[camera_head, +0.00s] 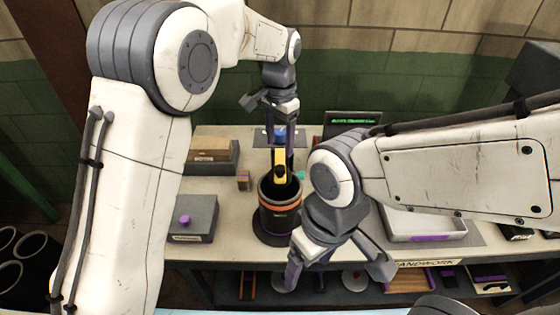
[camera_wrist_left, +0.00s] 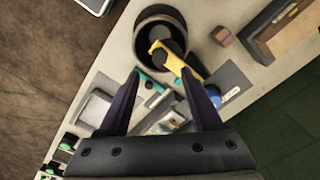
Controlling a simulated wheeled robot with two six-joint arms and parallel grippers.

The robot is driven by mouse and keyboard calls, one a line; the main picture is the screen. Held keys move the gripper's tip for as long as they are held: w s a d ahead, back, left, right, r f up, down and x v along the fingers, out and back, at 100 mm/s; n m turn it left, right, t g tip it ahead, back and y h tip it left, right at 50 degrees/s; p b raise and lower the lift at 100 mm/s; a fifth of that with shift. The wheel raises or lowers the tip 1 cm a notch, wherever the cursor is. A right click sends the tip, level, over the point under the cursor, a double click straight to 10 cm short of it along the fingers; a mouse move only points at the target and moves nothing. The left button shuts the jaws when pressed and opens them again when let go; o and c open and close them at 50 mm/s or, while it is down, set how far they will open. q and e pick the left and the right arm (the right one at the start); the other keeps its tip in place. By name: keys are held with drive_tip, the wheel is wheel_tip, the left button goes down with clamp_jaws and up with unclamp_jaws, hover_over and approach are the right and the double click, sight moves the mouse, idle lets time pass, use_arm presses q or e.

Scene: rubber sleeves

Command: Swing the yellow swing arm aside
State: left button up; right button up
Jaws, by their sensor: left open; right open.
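The yellow swing arm (camera_head: 280,167) lies over the top of a black cylinder (camera_head: 279,220) with an orange band, which stands on a dark round base on the table. In the left wrist view the yellow swing arm (camera_wrist_left: 172,60) reaches across the cylinder's round opening (camera_wrist_left: 160,32). My left gripper (camera_head: 280,158) is above and behind the cylinder, pointing down, open; in its wrist view the fingers (camera_wrist_left: 165,95) are apart near the arm's outer end, with no contact clear. My right gripper (camera_head: 338,272) is open and empty, in front of and right of the cylinder.
A grey box with a purple knob (camera_head: 190,218) stands left of the cylinder. A small brown block (camera_head: 243,180) and a tray with a brown block (camera_head: 208,157) are behind it. A white tray (camera_head: 425,225) lies at right. A dark screen (camera_head: 352,122) stands at the back.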

sight(280, 167)
use_arm(q)
wheel_tip(280, 167, down, 8)
drive_tip(key=shift+r+p, duration=0.1)
drive_tip(key=shift+p, duration=0.7)
clamp_jaws()
drive_tip(key=shift+r, duration=0.1)
idle(0.8)
